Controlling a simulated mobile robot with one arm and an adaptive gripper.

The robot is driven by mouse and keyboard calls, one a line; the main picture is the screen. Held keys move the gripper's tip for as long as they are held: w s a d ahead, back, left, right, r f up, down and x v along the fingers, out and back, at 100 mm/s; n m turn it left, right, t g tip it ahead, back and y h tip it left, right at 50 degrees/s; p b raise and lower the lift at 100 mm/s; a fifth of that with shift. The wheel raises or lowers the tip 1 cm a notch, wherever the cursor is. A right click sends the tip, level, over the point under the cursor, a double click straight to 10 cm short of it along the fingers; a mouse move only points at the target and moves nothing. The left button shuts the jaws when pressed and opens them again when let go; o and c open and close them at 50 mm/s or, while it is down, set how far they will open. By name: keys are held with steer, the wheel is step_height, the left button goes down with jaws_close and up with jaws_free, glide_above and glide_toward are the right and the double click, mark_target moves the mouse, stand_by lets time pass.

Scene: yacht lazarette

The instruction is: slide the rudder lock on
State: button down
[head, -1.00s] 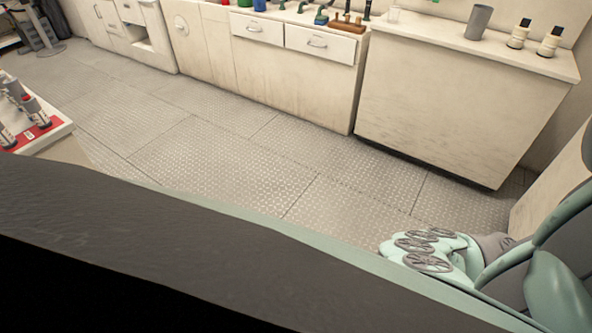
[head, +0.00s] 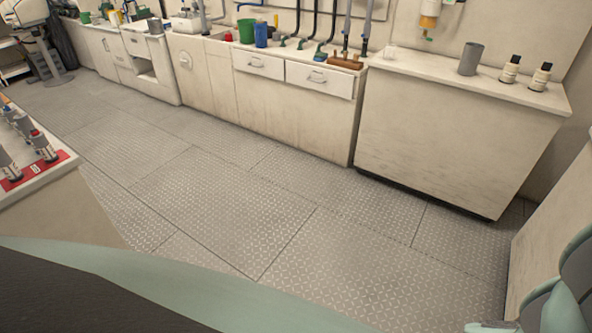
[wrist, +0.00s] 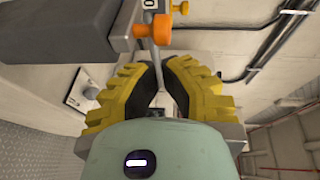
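I cannot pick out the rudder lock for certain in either view. In the wrist view my gripper (wrist: 161,72) shows two yellow ribbed fingers with dark inner pads. A narrow gap shows between the fingertips, and I see nothing held in it. Beyond the tips, a dark grey block (wrist: 65,28) fills the upper left. A thin grey rod (wrist: 157,62) runs down from there behind the fingertips; contact cannot be told. The gripper is outside the head view.
A white-topped console (head: 55,185) with red plates and grey upright parts stands at left. Cream cabinets (head: 440,130) line the far wall, carrying a grey cup (head: 470,59), bottles and a green bucket (head: 246,31). The grey tread-plate floor (head: 220,190) between is clear.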

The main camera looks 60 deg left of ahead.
steer(key=shift+w+d, duration=0.25)
steer(key=shift+f, duration=0.1)
steer(key=shift+w+d+b, duration=0.3)
steer(key=shift+w+d, duration=0.05)
steer(key=shift+d, duration=0.45)
steer(key=shift+w+d+b, duration=0.3)
steer(key=shift+w+d, duration=0.05)
steer(key=shift+d, duration=0.45)
steer(key=shift+a, duration=0.1)
